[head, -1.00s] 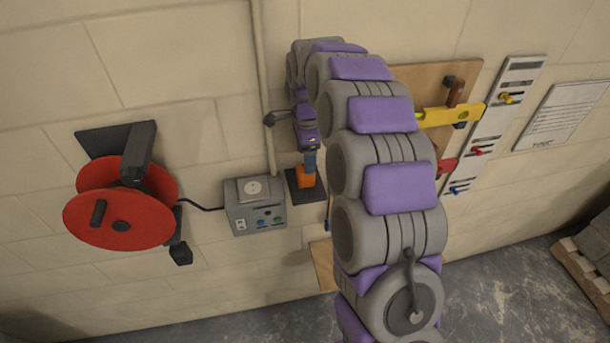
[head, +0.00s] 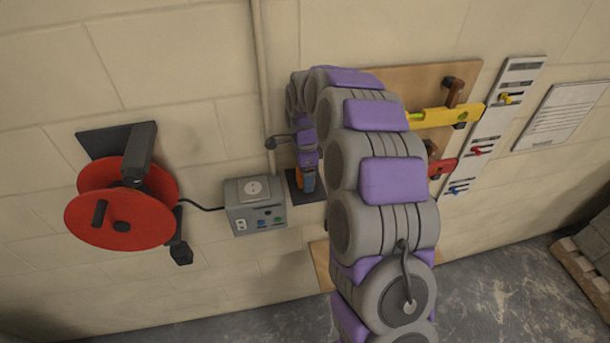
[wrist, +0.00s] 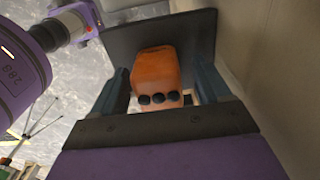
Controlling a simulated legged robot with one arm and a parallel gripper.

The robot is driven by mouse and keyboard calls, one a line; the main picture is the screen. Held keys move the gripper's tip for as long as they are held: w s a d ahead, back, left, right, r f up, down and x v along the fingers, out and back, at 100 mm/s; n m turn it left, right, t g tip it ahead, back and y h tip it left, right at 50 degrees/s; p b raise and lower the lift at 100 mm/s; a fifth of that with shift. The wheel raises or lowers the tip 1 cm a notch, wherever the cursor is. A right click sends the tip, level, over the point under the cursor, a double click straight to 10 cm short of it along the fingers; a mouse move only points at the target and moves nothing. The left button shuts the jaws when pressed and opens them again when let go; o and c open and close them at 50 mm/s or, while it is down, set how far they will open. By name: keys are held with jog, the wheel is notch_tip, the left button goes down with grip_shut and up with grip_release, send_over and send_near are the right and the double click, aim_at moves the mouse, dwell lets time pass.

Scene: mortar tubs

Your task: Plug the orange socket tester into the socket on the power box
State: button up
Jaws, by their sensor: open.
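The orange socket tester (wrist: 158,72) stands on a dark holder plate (wrist: 190,35) in the wrist view, with three dark round knobs facing me. My gripper (wrist: 157,90) is open, its two blue-grey fingers on either side of the tester; I cannot tell whether they touch it. In the head view the tester (head: 298,178) is mostly hidden behind my gripper (head: 308,183), in front of the dark plate (head: 291,185). The grey power box (head: 256,216) is just left of it on the wall, with a round socket (head: 254,188) on its raised top plate.
A red cable reel (head: 122,205) hangs left of the power box, joined to it by a black cable (head: 203,208). A vertical conduit (head: 262,80) runs above. Right of my arm are a yellow level (head: 430,117) on a wooden board and a slotted rail (head: 490,130).

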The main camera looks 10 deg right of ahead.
jog(key=shift+f, duration=0.2)
jog(key=c, duration=1)
jog(key=shift+r, duration=0.2)
jog(key=shift+r, duration=1.65)
jog(key=s, duration=0.5)
jog(key=s+d+r+b, duration=0.1)
jog(key=s, duration=1)
jog(key=shift+d+r, duration=0.2)
jog(key=shift+d, duration=0.15)
jog(key=shift+w, duration=0.1)
